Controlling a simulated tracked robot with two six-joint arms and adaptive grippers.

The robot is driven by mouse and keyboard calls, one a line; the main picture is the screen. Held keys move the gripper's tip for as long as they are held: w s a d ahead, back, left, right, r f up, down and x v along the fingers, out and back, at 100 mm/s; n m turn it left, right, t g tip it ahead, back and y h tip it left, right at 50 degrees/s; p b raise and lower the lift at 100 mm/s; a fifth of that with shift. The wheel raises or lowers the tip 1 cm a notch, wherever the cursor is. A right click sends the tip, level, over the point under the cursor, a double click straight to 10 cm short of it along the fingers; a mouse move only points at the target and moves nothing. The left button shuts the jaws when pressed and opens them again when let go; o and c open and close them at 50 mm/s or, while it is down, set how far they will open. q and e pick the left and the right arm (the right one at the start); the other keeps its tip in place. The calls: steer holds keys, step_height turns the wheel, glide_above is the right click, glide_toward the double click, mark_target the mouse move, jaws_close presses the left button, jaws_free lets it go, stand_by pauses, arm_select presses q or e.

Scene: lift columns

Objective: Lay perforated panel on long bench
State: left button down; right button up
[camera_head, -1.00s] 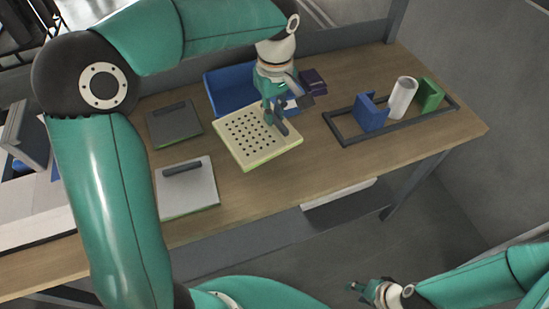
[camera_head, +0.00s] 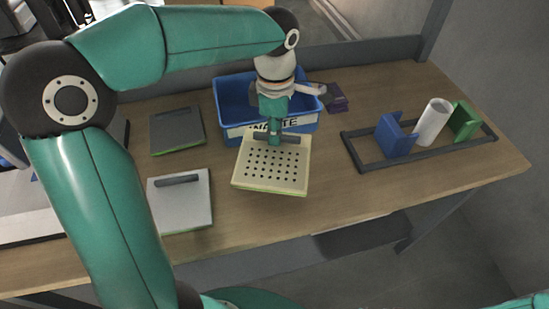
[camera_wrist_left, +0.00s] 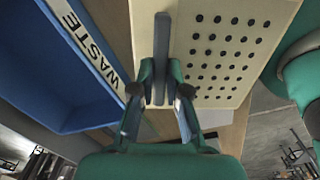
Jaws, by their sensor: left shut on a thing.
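The perforated panel (camera_head: 270,178) is a cream square plate with rows of dark holes and a dark bar handle along its far side. My left gripper (camera_head: 274,137) is shut on that handle, and the panel hangs from it over the middle of the long bench (camera_head: 330,200). I cannot tell how large the gap to the bench is. In the left wrist view, the fingers (camera_wrist_left: 159,80) pinch the handle (camera_wrist_left: 161,35) beside the holed face (camera_wrist_left: 225,55). My right gripper is out of view.
A blue bin labelled WASTE (camera_head: 228,112) stands just behind the panel. A dark plate (camera_head: 175,133) and a light grey plate (camera_head: 180,205) with handles lie to the left. A dark frame (camera_head: 425,155) at right holds blue, white and green pieces. Bench front-right is clear.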

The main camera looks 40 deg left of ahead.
mark_target(275, 157)
arm_select(q)
step_height(275, 157, down, 9)
stand_by(0.5)
steer(key=c, duration=1.2)
jaws_free()
step_height(275, 157, up, 12)
